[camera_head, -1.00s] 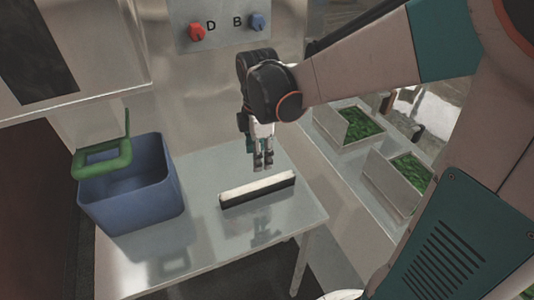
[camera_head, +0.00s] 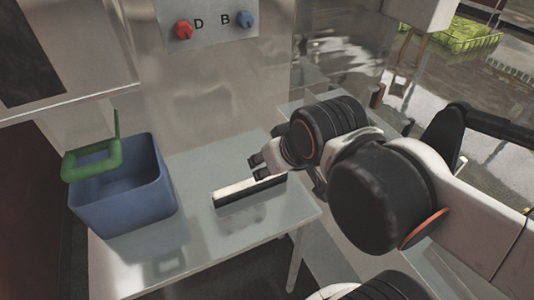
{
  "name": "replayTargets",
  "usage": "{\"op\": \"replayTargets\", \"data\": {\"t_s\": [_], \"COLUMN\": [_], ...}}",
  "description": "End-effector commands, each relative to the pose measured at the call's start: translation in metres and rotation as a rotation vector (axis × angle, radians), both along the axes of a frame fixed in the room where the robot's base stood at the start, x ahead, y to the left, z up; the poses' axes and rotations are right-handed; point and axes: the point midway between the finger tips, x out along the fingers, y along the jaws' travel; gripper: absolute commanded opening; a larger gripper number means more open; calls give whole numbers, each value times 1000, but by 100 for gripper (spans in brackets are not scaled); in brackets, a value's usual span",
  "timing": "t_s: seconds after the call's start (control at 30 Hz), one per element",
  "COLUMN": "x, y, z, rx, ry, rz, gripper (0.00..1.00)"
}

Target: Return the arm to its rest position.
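My arm comes in from the right and is folded low, its dark joints covering much of the right half of the view. My gripper (camera_head: 257,168) is at the arm's left end, pointing left, above the far right part of the metal table (camera_head: 250,222). Its two dark fingertips look spaced apart, with nothing seen between them. A white-topped, dark-sided bar (camera_head: 248,192) lies on the table just below the gripper in the picture. I cannot tell the exact height between them.
A panel with a red knob (camera_head: 183,29) and a blue knob (camera_head: 246,19) is on the metal wall behind. A green crate (camera_head: 462,36) is at the far right.

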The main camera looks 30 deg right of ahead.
Motion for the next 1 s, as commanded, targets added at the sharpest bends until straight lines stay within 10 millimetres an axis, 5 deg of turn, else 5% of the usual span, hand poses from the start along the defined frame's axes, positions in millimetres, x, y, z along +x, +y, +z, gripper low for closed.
{"op": "replayTargets", "data": {"t_s": [0.37, 0.6, 1.0], "x": [-1, -1, -1], "y": [0, 0, 0], "z": [-2, -31, -31], "rx": [9, 9, 9], "ry": [-6, -5, -5], "rz": [-13, -12, -12], "gripper": [48, 48, 48]}}
